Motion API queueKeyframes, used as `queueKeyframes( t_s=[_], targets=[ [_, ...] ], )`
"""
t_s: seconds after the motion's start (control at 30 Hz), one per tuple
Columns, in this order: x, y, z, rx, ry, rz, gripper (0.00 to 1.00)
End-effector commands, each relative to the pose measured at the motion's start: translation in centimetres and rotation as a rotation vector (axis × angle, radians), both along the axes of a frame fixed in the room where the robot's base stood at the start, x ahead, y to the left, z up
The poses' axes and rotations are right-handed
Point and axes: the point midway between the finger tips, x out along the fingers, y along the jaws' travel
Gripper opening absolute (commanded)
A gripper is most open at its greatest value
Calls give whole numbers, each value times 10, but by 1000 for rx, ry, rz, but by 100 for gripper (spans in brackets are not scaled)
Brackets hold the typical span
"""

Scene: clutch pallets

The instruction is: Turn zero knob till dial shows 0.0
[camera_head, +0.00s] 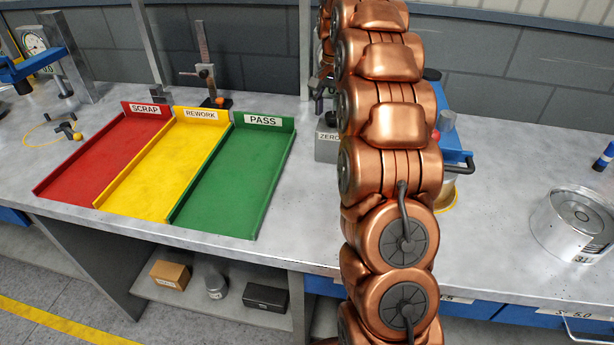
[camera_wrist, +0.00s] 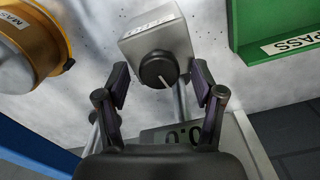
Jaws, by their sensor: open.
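In the wrist view the zero knob (camera_wrist: 152,66) is round and black with a white pointer line, on the front of a grey box (camera_wrist: 150,37). My gripper (camera_wrist: 159,78) is open, one finger on each side of the knob, apart from it. A display (camera_wrist: 182,134) below the knob appears upside down and seems to read 0.0; my gripper's body covers part of it. In the head view the grey box with the ZERO label (camera_head: 328,137) shows at the left edge of my copper arm, which hides the knob and gripper.
Red SCRAP (camera_head: 72,178), yellow REWORK (camera_head: 122,196) and green PASS (camera_head: 196,205) trays lie left of my arm. A gold cylinder (camera_wrist: 28,42) stands left in the wrist view. A metal cylinder (camera_head: 577,222) stands at the bench's right.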

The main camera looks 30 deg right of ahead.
Motion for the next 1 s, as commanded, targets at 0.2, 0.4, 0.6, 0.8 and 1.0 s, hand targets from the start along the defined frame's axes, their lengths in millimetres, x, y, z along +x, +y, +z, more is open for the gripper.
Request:
queueKeyframes(
  t_s=[0.2,0.4,0.6,0.8,1.0],
  targets=[
    [-1,0,3,1,2,184,68],
    [-1,0,3,1,1,354,68],
    [-1,0,4,2,3,520,68],
    [0,0,3,0,0,654,68],
    [-1,1,2,3,3,760,68]
  ],
)
